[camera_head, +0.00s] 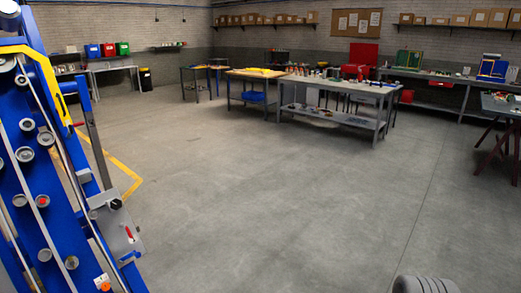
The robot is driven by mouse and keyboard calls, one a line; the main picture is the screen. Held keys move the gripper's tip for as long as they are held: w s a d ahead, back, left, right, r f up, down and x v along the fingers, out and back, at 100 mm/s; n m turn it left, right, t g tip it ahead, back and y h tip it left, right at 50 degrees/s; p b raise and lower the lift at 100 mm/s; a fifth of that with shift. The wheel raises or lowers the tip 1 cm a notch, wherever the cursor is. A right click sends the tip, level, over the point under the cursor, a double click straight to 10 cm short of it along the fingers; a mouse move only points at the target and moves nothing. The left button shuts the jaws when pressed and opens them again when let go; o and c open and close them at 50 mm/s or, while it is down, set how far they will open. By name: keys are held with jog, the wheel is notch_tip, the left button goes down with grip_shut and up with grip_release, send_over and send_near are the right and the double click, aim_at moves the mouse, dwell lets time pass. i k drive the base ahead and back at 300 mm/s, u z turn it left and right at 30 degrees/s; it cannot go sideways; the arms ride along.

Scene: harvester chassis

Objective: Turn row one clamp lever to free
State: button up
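The blue harvester chassis (62,190) fills the left edge, with several grey rollers and belts along it. A grey plate (122,246) on its right side carries a small red lever-like part (129,234). A black knob (115,204) sits just above that plate. A small orange-and-white part (103,284) shows at the bottom of the chassis. I cannot tell which of these is the row one clamp lever, or its position. My gripper is not in view.
A grey ribbed rounded thing (425,285) is cut off at the bottom right; I cannot tell what it is. The concrete floor (270,190) is wide and clear. Workbenches (340,88) stand at the back. A red-legged table (498,148) stands at the right edge.

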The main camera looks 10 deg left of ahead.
aim_at(125, 226)
jog(key=u, duration=0.2)
jog(key=i, duration=1.35)
jog(key=u, duration=0.8)
jog(key=i, duration=0.75)
jog(key=u, duration=1.75)
jog(key=i, duration=0.9)
jog(key=u, duration=0.65)
jog(key=i, duration=0.5)
